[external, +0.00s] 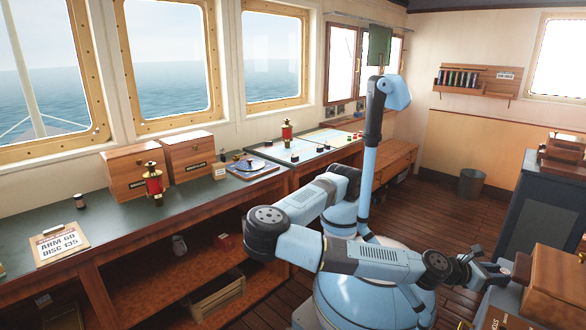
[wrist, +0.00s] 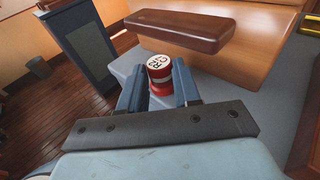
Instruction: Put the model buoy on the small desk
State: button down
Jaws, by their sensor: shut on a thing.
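The model buoy (wrist: 160,75) is a small red and white cylinder with dark lettering on its white top. It stands between the two blue fingers of my gripper (wrist: 158,82) in the wrist view, and the gripper is shut on it. In the external view my gripper (external: 496,272) is at the lower right, low beside a grey-topped desk (external: 503,298). A grey-blue desk top (wrist: 220,82) lies below the buoy in the wrist view. I cannot tell whether the buoy touches it, or whether this is the small desk.
A wooden box (external: 556,285) stands on the desk by my gripper. A dark cabinet (external: 540,205) stands behind it. A dark red-brown block (wrist: 180,30) lies beyond the buoy.

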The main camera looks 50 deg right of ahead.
jog(key=shift+x, duration=0.85)
jog(key=shift+w, duration=0.1)
jog(key=c, duration=0.8)
grip_release()
jog(key=shift+r, duration=0.1)
jog(key=v, duration=1.1)
jog(key=shift+a, duration=0.15)
jog(key=shift+o, duration=0.4)
jog(key=shift+w+a, duration=0.25)
jog(key=shift+w, duration=0.1)
